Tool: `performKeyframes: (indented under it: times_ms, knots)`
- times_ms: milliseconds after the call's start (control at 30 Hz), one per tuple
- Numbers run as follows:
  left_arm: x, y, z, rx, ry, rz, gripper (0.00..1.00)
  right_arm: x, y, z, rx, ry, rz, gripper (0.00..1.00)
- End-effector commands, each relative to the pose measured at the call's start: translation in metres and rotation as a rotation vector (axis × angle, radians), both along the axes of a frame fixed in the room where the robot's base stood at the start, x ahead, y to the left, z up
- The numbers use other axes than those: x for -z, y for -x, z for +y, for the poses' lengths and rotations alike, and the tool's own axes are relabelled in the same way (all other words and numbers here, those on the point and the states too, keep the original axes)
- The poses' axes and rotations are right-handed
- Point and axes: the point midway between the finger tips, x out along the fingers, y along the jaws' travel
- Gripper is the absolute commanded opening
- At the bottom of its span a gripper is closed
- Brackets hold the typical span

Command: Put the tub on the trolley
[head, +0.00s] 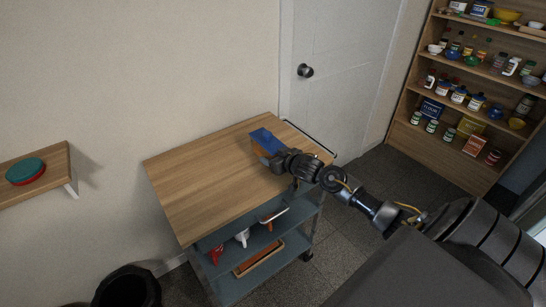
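The trolley (200,180) has a light wooden top and dark lower shelves. A box-shaped container with a blue top and brown-orange side, which I take for the tub (267,140), is at the back right of the trolley top. My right gripper (269,160), reaching in from the right, is at the tub's near side. The gripper's wrist hides its fingers and the tub's lower part, so I cannot tell whether it grips the tub or whether the tub rests on the wood. My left gripper is not in view.
Most of the trolley top is bare. Its lower shelves hold red, white and orange items. A wall shelf (52,164) at left bears a round teal-and-red item (26,171). A black bin (128,288) stands below. A stocked shelf unit (402,130) and a door (330,85) are behind.

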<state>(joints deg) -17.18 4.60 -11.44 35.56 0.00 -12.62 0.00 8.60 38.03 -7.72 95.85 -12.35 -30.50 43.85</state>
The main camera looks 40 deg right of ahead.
Motion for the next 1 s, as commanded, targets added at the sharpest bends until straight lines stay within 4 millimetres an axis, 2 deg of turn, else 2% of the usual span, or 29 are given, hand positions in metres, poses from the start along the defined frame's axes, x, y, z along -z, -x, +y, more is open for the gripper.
performKeyframes:
  times_ms: [67,100,267,633,767,1000]
  knots:
    - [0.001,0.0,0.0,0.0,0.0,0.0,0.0,0.001,0.0,0.0,0.0,-0.001,-0.003,0.34]
    - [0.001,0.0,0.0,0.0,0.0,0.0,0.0,0.003,0.0,0.0,0.0,-0.001,0.0,0.64]
    - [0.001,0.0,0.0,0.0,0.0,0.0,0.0,0.002,0.0,0.0,0.0,-0.001,0.0,0.84]
    - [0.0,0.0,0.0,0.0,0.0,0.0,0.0,-0.002,0.004,0.0,0.0,0.001,0.001,0.84]
    - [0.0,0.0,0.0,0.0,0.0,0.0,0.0,-0.009,0.023,0.0,-0.002,0.001,0.0,0.84]
    - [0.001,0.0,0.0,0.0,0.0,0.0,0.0,-0.029,0.071,0.002,-0.003,0.001,0.001,0.84]
